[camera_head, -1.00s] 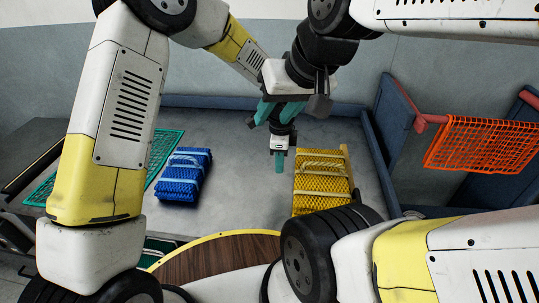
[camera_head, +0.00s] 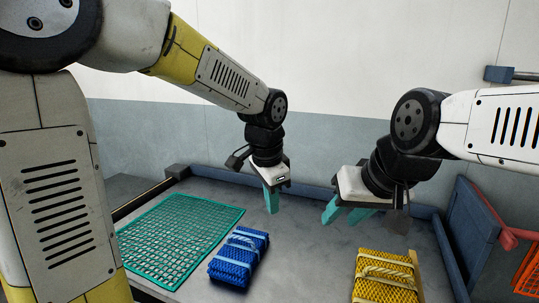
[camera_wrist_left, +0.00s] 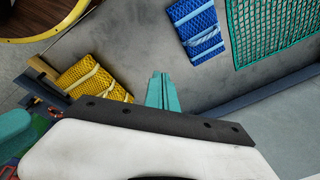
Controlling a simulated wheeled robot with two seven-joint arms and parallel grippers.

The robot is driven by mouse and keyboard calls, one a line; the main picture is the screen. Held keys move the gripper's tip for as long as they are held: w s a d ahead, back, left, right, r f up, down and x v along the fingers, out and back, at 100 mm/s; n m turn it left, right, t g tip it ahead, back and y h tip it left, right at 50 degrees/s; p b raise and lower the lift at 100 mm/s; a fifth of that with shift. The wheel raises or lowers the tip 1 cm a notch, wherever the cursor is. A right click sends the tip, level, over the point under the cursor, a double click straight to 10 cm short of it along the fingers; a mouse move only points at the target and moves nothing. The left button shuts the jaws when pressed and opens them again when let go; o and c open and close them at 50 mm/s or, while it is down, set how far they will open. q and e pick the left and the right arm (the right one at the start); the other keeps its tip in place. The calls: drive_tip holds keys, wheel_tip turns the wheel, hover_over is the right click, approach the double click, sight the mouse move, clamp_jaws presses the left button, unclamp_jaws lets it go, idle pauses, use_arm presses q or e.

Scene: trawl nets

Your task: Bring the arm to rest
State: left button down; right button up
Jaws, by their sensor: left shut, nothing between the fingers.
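My left gripper (camera_head: 271,205) hangs over the back of the grey table (camera_head: 310,260), its teal fingers together with nothing between them. In the left wrist view its closed fingers (camera_wrist_left: 159,92) show above the bare tabletop. My right gripper (camera_head: 341,219) is just to the right of it in the head view, with its teal fingers spread apart and empty. Both grippers are above the table and touch no net.
A green net (camera_head: 180,235) lies flat at the left. A folded blue net bundle (camera_head: 240,258) and a yellow one (camera_head: 386,278) lie on the table. An orange net (camera_head: 530,270) hangs at the right edge. A blue rim (camera_head: 225,175) bounds the back.

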use_arm(q)
drive_tip(key=s+a+r+n+t+h, duration=0.1)
drive_tip(key=s+a+r+n+t, duration=0.2)
drive_tip(key=s+a+n, duration=0.9)
drive_tip(key=s+a+r, duration=0.1)
drive_tip(key=a+r, duration=0.1)
drive_tip(key=a, duration=0.1)
drive_tip(key=shift+a+r+t, duration=0.15)
drive_tip(key=shift+a+t, duration=0.1)
drive_tip(key=shift+t, duration=0.15)
